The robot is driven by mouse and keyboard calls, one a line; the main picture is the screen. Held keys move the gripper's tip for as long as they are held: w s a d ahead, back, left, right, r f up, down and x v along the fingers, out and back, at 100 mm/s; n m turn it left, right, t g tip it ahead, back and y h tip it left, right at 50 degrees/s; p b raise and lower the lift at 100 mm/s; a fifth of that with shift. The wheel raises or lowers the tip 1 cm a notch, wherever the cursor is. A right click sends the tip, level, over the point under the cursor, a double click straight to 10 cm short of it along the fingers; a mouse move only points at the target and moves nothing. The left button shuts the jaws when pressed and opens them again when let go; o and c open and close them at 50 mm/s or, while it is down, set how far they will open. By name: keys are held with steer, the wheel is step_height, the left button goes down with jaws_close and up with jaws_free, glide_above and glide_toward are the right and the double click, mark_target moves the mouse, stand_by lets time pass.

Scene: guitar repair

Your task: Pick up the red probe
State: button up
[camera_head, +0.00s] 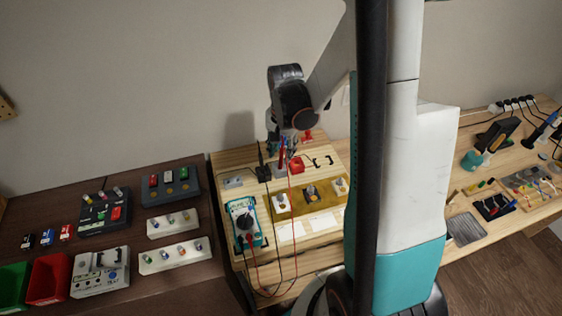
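The red probe (282,153) stands roughly upright at the back of the light wooden bench, with its red lead running down to the multimeter (241,222). A black probe (261,154) stands just left of it in a black holder (264,174). My gripper (284,143) points down from my arm at the top of the red probe and overlaps it in the picture. The fingers are small and partly hidden by the wrist, so I cannot tell whether they are open, shut or touching the probe.
A yellow board (310,207) with several metal posts lies in front of the probes. A red object (297,164) sits right of the red probe. A dark table (185,281) with trays and bins is at left. My arm column blocks the bench's right part.

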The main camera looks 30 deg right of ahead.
steer(key=shift+f, duration=0.8)
jaws_close()
steer(key=shift+r, duration=0.1)
